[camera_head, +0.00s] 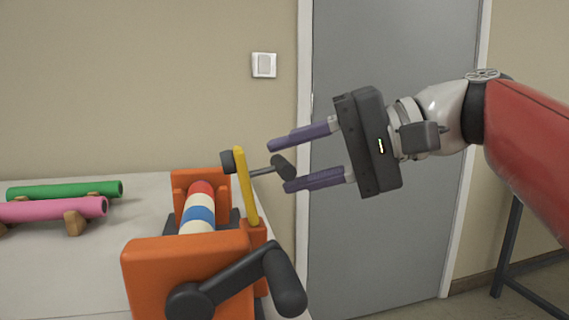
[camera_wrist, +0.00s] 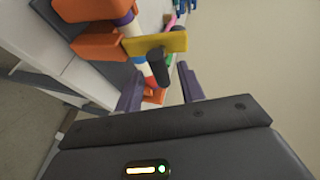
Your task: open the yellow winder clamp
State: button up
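The yellow winder clamp (camera_head: 247,188) is a flat bar standing nearly upright, slightly tilted, on the right side of the orange winder (camera_head: 188,262). A dark crossbar runs through its upper part, with a black knob (camera_head: 284,167) at its right end. In the wrist view the yellow bar (camera_wrist: 160,43) lies across the top, with the black knob (camera_wrist: 158,66) in front of it. My gripper (camera_head: 279,166) is open, with two purple fingers. The fingertips lie on either side of the black knob in both views; I see no clear contact.
A striped roll (camera_head: 199,212) lies in the winder. A black crank (camera_head: 240,282) sticks out at its front, below my gripper. Green (camera_head: 65,190) and pink (camera_head: 52,209) rolls rest on the table at left. A grey door (camera_head: 400,240) stands behind my gripper.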

jog(key=v, duration=0.5)
jog(key=shift+d+p, duration=0.3)
jog(key=shift+d, duration=0.05)
